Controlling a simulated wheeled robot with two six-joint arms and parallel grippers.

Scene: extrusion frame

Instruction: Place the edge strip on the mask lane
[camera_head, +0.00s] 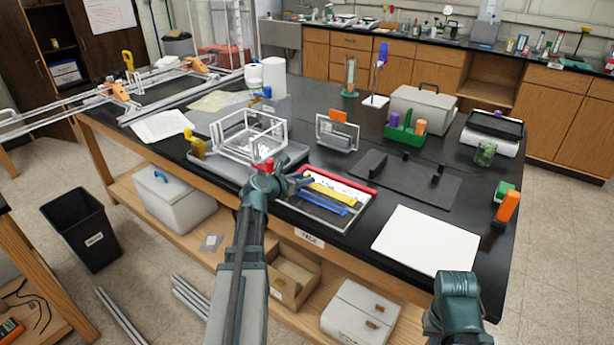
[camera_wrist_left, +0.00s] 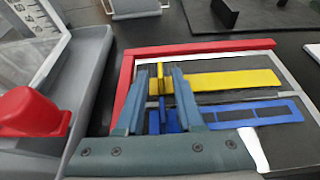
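A flat yellow strip (camera_head: 331,194) and a blue slotted strip (camera_head: 328,203) lie side by side in a shallow holder with a red border (camera_head: 340,179) on the black bench. I cannot tell which one is the edge strip, and no mask lane is clearly marked. My left gripper (camera_head: 294,183) is over the holder's left end. In the left wrist view its fingers (camera_wrist_left: 160,72) are apart, with small yellow and blue upright tabs between them. The yellow strip (camera_wrist_left: 232,83) and blue strip (camera_wrist_left: 250,115) run right from there. My right arm shows at lower right, but its fingers do not.
A grey tray (camera_head: 222,168) with a clear frame box stands left of the holder. A dark plate with upright blocks (camera_head: 425,186) lies right of it, and a white sheet (camera_head: 426,240) lies in front. A red knob (camera_wrist_left: 35,112) stands close on the left.

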